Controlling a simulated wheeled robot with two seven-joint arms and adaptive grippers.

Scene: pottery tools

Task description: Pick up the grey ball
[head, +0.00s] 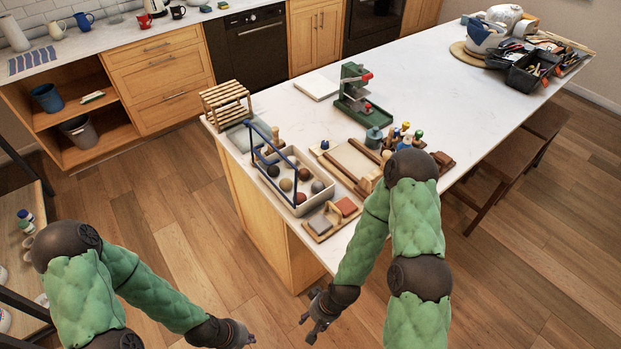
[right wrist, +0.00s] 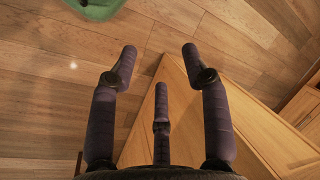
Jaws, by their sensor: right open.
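Several balls lie in a pale tray with a blue handle (head: 284,205) near the front-left corner of the island. One looks grey (head: 317,187), at the tray's right side; a darker ball (head: 273,170) lies at its left, with brown and reddish ones between. My right gripper (head: 317,318) is open and empty, below the counter edge and apart from the tray. In the right wrist view its fingers (right wrist: 158,68) are spread over the floor and the wooden cabinet side. My left gripper (head: 243,336) hangs low over the floor, far from the tray; its opening is unclear.
A wooden rack (head: 227,103) stands behind the tray. Right of it are a wooden tool board (head: 350,160), a sponge block set (head: 333,217) and a green press (head: 356,92). The counter edge lies between my right gripper and the tray. The middle of the counter is clear.

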